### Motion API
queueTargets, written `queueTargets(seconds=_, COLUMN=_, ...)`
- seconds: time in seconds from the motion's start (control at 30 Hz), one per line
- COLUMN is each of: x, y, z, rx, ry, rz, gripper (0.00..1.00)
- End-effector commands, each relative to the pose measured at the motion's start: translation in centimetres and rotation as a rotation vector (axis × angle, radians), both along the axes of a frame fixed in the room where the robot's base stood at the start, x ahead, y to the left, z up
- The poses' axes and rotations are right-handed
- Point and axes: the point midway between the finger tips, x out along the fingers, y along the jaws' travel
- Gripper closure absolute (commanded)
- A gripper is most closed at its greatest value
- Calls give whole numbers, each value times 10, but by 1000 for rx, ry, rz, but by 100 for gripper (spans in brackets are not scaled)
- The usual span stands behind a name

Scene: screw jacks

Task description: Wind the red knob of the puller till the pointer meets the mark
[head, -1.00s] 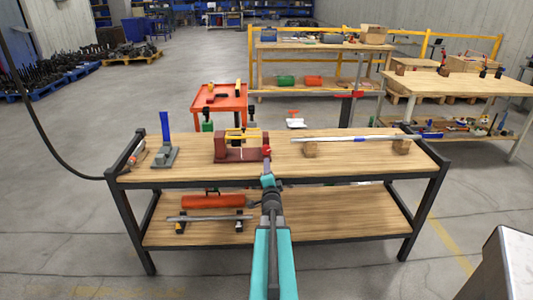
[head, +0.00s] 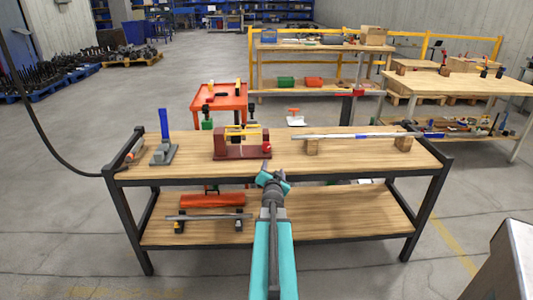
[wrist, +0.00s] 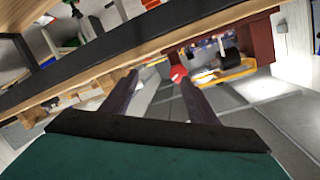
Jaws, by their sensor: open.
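The puller (head: 228,153) is a dark red frame with yellow parts on top, standing at the middle of the workbench. Its red knob (head: 267,149) is at its right end, facing the front. In the wrist view the red knob (wrist: 178,72) shows beyond my fingers, close to the right fingertip in the picture. My gripper (head: 268,172) is at the bench's front edge, just below and in front of the knob. In the wrist view my gripper (wrist: 160,77) is open, with nothing between its fingers. The pointer and mark are too small to tell apart.
The workbench top (head: 340,166) is clear in front of the puller. A blue-and-grey stand (head: 163,152) is to the left. A long rod (head: 350,136) lies on wooden blocks to the right. A red cylinder (head: 212,200) lies on the lower shelf.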

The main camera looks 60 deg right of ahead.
Motion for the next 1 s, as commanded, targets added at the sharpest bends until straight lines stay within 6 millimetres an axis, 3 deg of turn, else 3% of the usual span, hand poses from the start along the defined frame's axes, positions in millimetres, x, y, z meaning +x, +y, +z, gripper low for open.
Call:
queueTargets(seconds=0.47, x=13, y=0, z=1, rx=-137, ry=180, rz=86, gripper=46)
queueTargets(seconds=1.0, x=21, y=5, z=19, rx=-201, ry=80, rz=106, gripper=46)
